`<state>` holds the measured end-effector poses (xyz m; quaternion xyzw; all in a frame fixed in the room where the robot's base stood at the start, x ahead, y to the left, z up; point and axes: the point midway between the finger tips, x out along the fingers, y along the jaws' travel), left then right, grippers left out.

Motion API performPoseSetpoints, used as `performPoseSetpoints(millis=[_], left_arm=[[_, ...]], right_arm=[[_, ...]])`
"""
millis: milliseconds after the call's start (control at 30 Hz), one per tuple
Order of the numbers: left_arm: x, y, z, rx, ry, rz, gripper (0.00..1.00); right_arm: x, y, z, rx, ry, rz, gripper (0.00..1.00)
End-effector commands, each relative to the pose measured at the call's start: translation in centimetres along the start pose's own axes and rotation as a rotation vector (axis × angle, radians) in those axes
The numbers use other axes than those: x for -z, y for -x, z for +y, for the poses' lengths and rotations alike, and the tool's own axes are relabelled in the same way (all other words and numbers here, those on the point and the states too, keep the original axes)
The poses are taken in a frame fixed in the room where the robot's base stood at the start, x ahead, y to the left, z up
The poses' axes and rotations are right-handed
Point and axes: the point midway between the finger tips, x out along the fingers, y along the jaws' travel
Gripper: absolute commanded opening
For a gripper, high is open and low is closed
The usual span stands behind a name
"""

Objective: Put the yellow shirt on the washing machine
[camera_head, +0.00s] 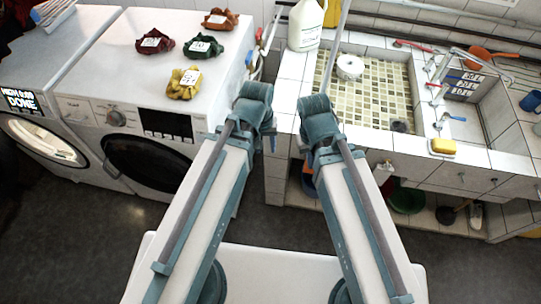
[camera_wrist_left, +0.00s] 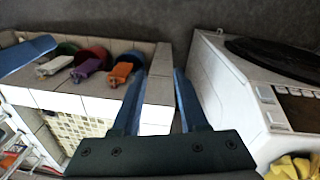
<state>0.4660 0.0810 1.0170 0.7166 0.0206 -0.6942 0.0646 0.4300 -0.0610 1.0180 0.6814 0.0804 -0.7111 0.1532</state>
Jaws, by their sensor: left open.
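The yellow shirt (camera_head: 184,84) lies crumpled, with a white label on it, on top of the white washing machine (camera_head: 95,75), near its front edge. A yellow cloth (camera_wrist_left: 290,168), apparently this shirt, is cut off at the lower right of the left wrist view, beside the machine's control panel. My left gripper (camera_wrist_left: 158,100) is open and empty in that view, its two blue fingers apart. In the head view, my left arm's end is right of the machine's front corner. My right arm ends in front of the sink; its fingers cannot be made out.
Dark red (camera_head: 154,42), green (camera_head: 202,46) and orange-red (camera_head: 220,19) garments lie behind the shirt. Another white machine (camera_head: 38,62) stands at left. The tiled sink (camera_head: 370,85) is at right, with a white jug (camera_head: 306,25) on its back left corner.

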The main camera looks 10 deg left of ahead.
Motion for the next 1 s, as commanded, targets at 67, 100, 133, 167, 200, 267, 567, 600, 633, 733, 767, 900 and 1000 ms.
performPoseSetpoints(millis=[67, 100, 133, 167, 200, 267, 567, 600, 633, 733, 767, 900, 1000], left_arm=[[-1.8, -0.1, 1.0, 0.068, -0.189, -0.028, 0.43], [-2.5, -0.1, 1.2, 0.095, -0.262, -0.042, 0.43], [-2.8, 0.0, 1.4, 0.111, -0.308, -0.049, 0.43], [-3.1, 0.0, 1.5, 0.126, -0.347, -0.057, 0.43], [-3.4, 0.0, 1.6, 0.141, -0.388, -0.065, 0.43], [-3.7, 0.1, 1.7, 0.156, -0.430, -0.073, 0.43], [-3.9, 0.1, 1.7, 0.166, -0.456, -0.079, 0.43], [-3.9, 0.0, 1.7, 0.165, -0.456, -0.079, 0.43], [-3.9, -0.3, 1.6, 0.165, -0.455, -0.079, 0.43], [-3.9, -1.5, 1.6, 0.165, -0.454, -0.079, 0.43], [-3.9, -1.8, 1.6, 0.165, -0.454, -0.078, 0.43], [-3.9, -1.6, 1.6, 0.164, -0.453, -0.078, 0.43], [-3.9, -1.6, 1.6, 0.164, -0.453, -0.078, 0.43]], right_arm=[[0.0, 0.0, 0.0, 0.000, 0.000, 0.000, 0.00], [0.0, 0.0, 0.0, 0.000, 0.000, 0.000, 0.00], [0.0, 0.0, 0.0, 0.000, 0.000, 0.000, 0.00], [0.0, 0.0, 0.0, 0.000, 0.000, 0.000, 0.00], [0.0, 0.0, 0.0, 0.000, 0.000, 0.000, 0.00], [0.0, 0.0, 0.0, 0.000, 0.000, 0.000, 0.00], [0.0, 0.0, 0.0, 0.000, 0.000, 0.000, 0.00], [0.0, -0.1, 0.0, 0.000, 0.000, 0.000, 0.00], [0.0, -0.4, 0.0, 0.000, 0.000, 0.000, 0.00], [0.1, -1.6, -0.2, 0.000, 0.000, 0.000, 0.00], [0.1, -1.9, -0.2, 0.000, 0.000, 0.000, 0.00], [0.1, -1.7, -0.2, 0.000, -0.001, 0.000, 0.00], [0.1, -1.7, -0.2, 0.000, -0.001, 0.000, 0.00]])
